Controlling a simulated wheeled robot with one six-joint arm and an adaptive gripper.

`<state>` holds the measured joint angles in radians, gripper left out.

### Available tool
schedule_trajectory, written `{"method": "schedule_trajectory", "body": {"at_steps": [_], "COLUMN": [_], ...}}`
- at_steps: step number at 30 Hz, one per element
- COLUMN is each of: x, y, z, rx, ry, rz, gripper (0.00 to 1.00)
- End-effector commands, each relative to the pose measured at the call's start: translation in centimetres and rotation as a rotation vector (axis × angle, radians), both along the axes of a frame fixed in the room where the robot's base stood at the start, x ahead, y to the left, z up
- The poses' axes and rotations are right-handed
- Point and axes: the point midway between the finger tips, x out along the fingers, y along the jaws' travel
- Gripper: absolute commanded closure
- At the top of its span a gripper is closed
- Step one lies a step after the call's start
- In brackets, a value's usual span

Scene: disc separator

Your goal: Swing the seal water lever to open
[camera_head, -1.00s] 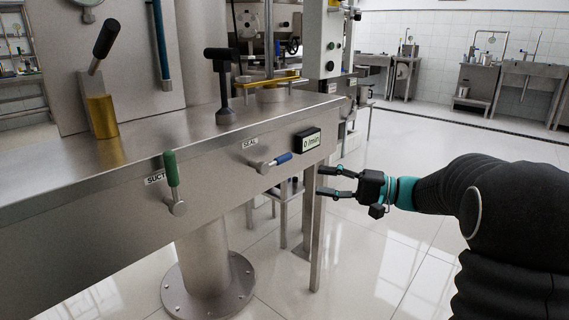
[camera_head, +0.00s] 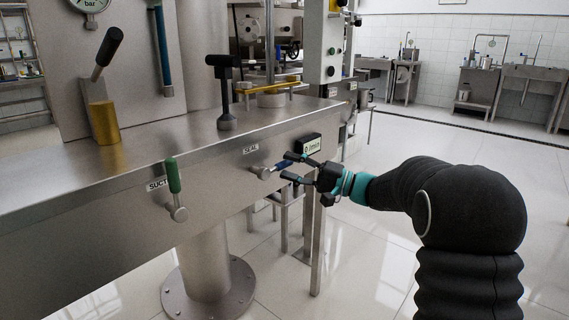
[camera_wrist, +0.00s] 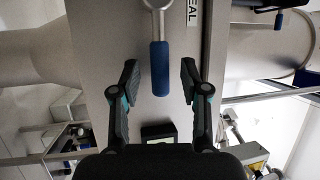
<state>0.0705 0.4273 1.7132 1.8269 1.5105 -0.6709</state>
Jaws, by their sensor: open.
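The seal water lever has a blue grip (camera_head: 283,164) on a metal arm, mounted on the steel front panel under the SEAL label (camera_head: 251,149). It points right, tilted slightly up. In the wrist view the blue grip (camera_wrist: 160,70) lies between the two fingers, with a gap on each side. My gripper (camera_head: 288,167) is open at the lever, its fingertips above and below the grip's end in the head view. In the wrist view my gripper (camera_wrist: 160,82) shows both black fingers apart, touching nothing that I can see.
A green-handled lever (camera_head: 173,177) by the SUCT label stands upright to the left. A small display box (camera_head: 308,144) sits right of the seal lever, close to my gripper. A black T-handle (camera_head: 224,90) rises from the bench top (camera_head: 170,137). The floor at right is open.

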Motion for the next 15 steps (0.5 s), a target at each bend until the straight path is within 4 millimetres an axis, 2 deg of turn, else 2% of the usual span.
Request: {"method": "schedule_trajectory", "body": {"at_steps": [6, 15], "x": [0.5, 0.6], "y": [1.9, 2.2], "z": [0.4, 0.4], "rx": [0.0, 0.0], "ry": [0.0, 0.0], "rz": [0.0, -0.001], "gripper": [0.55, 0.55]}}
